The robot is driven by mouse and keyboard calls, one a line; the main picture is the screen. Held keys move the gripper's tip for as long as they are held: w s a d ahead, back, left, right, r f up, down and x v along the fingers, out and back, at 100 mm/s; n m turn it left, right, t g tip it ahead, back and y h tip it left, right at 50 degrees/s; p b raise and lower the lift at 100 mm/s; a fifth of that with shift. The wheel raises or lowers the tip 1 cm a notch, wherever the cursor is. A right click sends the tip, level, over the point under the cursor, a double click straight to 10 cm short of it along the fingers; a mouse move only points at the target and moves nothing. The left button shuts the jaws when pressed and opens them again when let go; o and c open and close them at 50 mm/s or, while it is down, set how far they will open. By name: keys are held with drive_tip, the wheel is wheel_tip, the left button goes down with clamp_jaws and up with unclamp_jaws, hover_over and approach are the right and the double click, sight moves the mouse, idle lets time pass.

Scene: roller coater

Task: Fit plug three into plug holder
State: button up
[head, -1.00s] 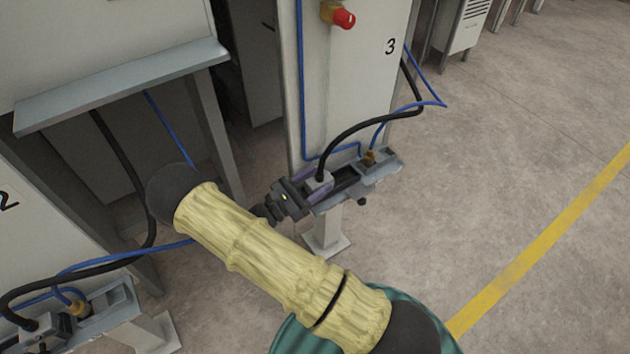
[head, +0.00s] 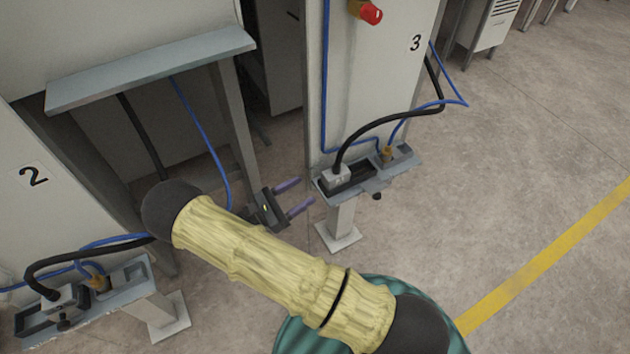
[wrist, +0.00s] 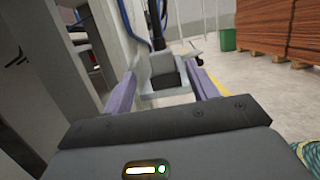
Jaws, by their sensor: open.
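Plug three (head: 336,178) is a grey-white block on a thick black cable. It sits in the left end of the plug holder (head: 405,158), a grey tray on a post in front of the cabinet marked 3. My gripper (head: 298,196) is open and empty, left of the holder and apart from it, its two purple fingers pointing towards it. In the wrist view the fingers (wrist: 160,90) stand wide apart, with the holder (wrist: 168,98) beyond them. How deep the plug sits I cannot tell.
A second holder (head: 140,285) with its own plug (head: 62,300) stands at the lower left by the cabinet marked 2. A blue hose (head: 327,80) and a red button (head: 371,13) are on cabinet 3.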

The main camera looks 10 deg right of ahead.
drive_tip(key=shift+v, duration=0.9)
